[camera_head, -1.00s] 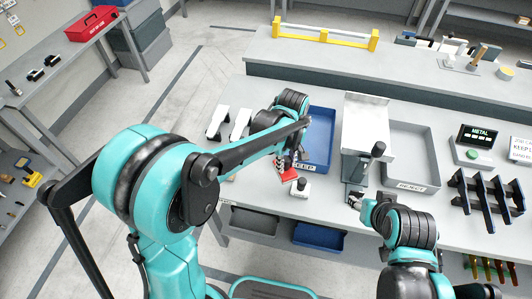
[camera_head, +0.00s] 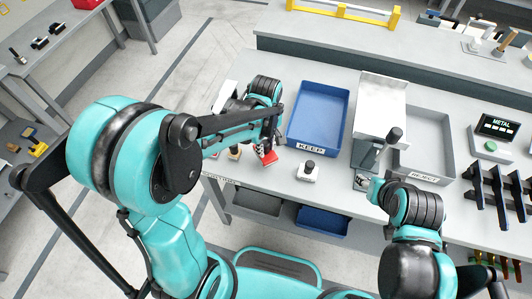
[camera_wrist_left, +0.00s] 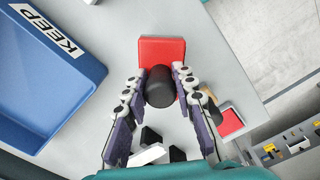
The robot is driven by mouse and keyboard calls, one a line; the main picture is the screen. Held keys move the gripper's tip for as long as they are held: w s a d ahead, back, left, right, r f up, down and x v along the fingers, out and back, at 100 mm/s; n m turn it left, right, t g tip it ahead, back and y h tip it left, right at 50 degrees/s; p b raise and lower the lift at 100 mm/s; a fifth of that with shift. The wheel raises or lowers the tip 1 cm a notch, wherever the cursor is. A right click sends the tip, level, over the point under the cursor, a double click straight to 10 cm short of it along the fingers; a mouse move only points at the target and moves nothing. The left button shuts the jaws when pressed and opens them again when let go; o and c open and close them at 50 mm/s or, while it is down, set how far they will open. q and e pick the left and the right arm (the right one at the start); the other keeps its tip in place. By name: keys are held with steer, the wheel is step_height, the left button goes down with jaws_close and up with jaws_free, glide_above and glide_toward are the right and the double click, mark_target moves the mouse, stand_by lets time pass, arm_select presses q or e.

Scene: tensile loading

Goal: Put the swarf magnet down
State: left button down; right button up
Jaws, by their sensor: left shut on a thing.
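The swarf magnet, a red block (camera_wrist_left: 162,50) with a black round grip (camera_wrist_left: 160,87), is in the left wrist view. My left gripper (camera_wrist_left: 159,88) is shut on the black grip, one finger on each side. In the head view the red block (camera_head: 266,157) shows below my left gripper (camera_head: 268,142), left of the KEEP tray, over the front part of the bench. I cannot tell whether it touches the bench. My right gripper (camera_head: 364,181) is in front of the grey metal machine; its fingers are too small to judge.
The blue KEEP tray (camera_head: 290,137) and grey REJECT tray (camera_head: 447,158) flank the metal machine (camera_head: 380,98). A white block with a black knob (camera_head: 308,172) stands near the front edge. A wood-knobbed piece (camera_head: 234,152) stands left of the magnet. Bare bench lies between.

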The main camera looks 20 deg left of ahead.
mark_target(266, 153)
arm_select(q)
step_height(266, 153, down, 4)
steer(key=shift+w+r+b, duration=0.1)
steer(key=shift+b, duration=0.65)
steer(key=c, duration=1.2)
jaws_free()
